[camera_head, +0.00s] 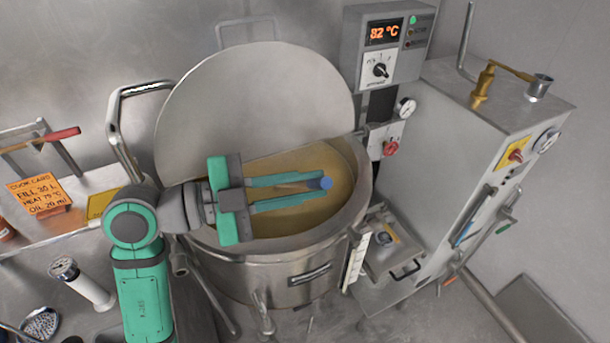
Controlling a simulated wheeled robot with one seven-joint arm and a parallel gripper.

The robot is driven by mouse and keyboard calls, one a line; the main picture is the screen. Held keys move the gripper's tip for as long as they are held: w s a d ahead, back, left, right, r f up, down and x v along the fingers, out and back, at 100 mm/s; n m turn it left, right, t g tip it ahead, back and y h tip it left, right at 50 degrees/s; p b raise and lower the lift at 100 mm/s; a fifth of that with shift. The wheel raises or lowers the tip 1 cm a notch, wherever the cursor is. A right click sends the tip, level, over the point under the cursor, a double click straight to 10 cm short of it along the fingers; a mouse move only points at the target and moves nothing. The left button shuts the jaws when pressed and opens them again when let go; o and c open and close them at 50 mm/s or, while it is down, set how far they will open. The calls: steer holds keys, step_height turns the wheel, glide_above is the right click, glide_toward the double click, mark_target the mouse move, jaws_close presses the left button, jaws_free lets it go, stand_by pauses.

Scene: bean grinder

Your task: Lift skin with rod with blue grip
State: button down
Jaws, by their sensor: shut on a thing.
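My gripper (320,189) reaches from the left over the open round steel vat (352,215), its two long green fingers pointing right. It is shut on the rod's blue grip (325,183), which shows at the fingertips. A thin brownish length, perhaps part of the rod, shows between the fingers; the rest of the rod is hidden or too small to make out. Below lies a smooth tan-yellow surface (325,161) inside the vat. I cannot tell whether this is the skin or bare liquid, nor whether the rod touches it.
The vat's round lid (255,95) stands raised behind the opening. A control box (383,45) reading 82 °C stands behind right. A steel cabinet (470,130) with valves stands at the right. A shelf with an orange card (40,193) is at the left.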

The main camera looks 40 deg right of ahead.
steer(key=shift+f, duration=1.5)
stand_by(0.5)
